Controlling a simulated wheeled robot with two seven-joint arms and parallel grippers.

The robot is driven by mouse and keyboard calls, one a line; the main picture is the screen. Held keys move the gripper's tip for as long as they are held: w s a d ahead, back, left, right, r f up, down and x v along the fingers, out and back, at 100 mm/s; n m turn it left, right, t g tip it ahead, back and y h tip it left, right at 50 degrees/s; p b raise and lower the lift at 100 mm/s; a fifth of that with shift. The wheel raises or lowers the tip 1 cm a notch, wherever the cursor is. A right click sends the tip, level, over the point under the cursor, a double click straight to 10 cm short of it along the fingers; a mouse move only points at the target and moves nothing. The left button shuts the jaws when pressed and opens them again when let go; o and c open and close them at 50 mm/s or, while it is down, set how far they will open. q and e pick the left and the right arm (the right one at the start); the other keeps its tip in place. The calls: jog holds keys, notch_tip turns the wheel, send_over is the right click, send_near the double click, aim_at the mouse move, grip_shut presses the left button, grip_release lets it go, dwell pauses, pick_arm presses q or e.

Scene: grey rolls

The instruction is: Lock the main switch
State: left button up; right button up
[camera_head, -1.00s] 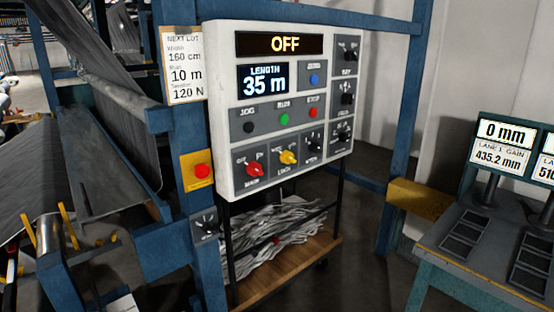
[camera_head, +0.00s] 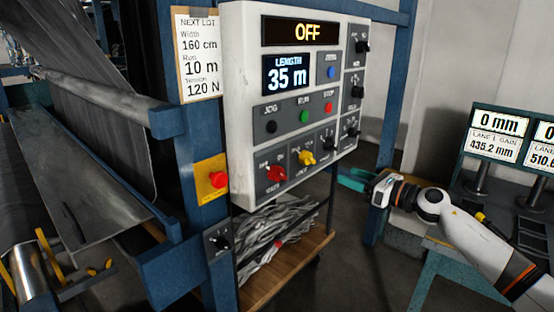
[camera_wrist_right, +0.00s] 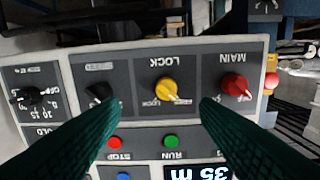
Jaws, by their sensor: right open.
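The control panel (camera_head: 240,118) shows OFF on its top display. The red MAIN knob (camera_head: 277,174) is at its lower left, and the yellow LOCK knob (camera_head: 306,158) is just right of it. Both also show in the upside-down right wrist view, the red knob (camera_wrist_right: 236,85) at right and the yellow knob (camera_wrist_right: 167,89) near the middle. My right gripper (camera_head: 352,180) is right of the panel's lower edge in the head view. Its green fingers (camera_wrist_right: 160,106) are spread and empty, with the yellow knob between them in view, apart from it. My left gripper is not in view.
A red stop button on a yellow box (camera_head: 211,178) and a small rotary switch (camera_head: 220,239) are on the blue post left of the panel. A cart with grey strips (camera_head: 275,240) stands below. A desk with displays (camera_head: 497,134) is at right.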

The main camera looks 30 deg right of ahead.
aim_at(313, 160)
jog(key=shift+n+y, duration=0.3)
jog(key=shift+n, duration=0.2)
jog(key=p+x, duration=0.1)
jog(key=x, duration=0.2)
jog(key=r+p+x, duration=0.1)
jog(key=p+x, duration=0.1)
jog(key=x, duration=0.2)
jog(key=p+x, duration=0.2)
jog(key=x, duration=0.2)
jog(key=shift+a+r, duration=0.15)
jog(key=shift+a, duration=0.2)
jog(key=shift+w+a, duration=0.25)
jog(key=shift+w, duration=0.2)
jog(key=c, duration=1)
